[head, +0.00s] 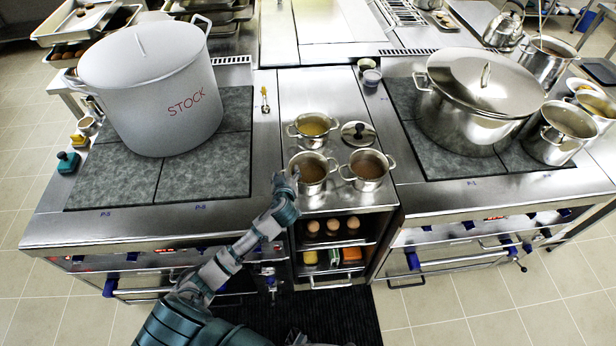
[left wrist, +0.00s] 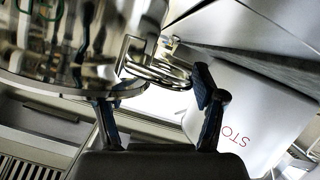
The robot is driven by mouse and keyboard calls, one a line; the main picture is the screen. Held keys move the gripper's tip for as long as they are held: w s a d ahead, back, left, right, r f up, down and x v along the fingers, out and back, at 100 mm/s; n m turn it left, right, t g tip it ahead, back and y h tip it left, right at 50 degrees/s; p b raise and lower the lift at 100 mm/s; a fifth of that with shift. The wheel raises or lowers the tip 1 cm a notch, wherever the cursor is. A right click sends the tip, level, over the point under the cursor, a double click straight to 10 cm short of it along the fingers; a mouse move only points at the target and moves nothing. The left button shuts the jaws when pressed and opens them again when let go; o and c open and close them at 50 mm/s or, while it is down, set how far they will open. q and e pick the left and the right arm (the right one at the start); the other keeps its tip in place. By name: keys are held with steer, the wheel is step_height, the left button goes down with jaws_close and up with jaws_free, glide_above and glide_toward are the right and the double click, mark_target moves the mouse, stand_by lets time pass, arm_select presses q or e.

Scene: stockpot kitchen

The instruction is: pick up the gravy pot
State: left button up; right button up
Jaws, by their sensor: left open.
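Three small steel pots stand on the counter between the two stoves. The front left pot (head: 312,187) and the front right pot (head: 367,184) hold brown liquid; which one is the gravy pot I cannot tell. The back pot (head: 311,141) holds something yellow. My left gripper (head: 287,182) is at the left side of the front left pot, by its handle. In the left wrist view my open left gripper (left wrist: 153,88) has a shiny steel pot (left wrist: 60,70) close ahead. A looped handle (left wrist: 155,68) of it shows just ahead, between the fingers; contact is not clear.
A big stockpot (head: 155,95) marked STOCK stands on the left stove. A large lidded pot (head: 477,100) stands on the right stove. A small lid (head: 358,133) lies behind the front right pot. Eggs (head: 332,227) sit on the shelf below the counter.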

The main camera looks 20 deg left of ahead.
arm_select(q)
steer(key=shift+w+a+f, duration=0.2)
steer(key=shift+w+f, duration=0.05)
steer(key=shift+w, duration=0.4)
steer(key=shift+s+a, duration=0.1)
jaws_close()
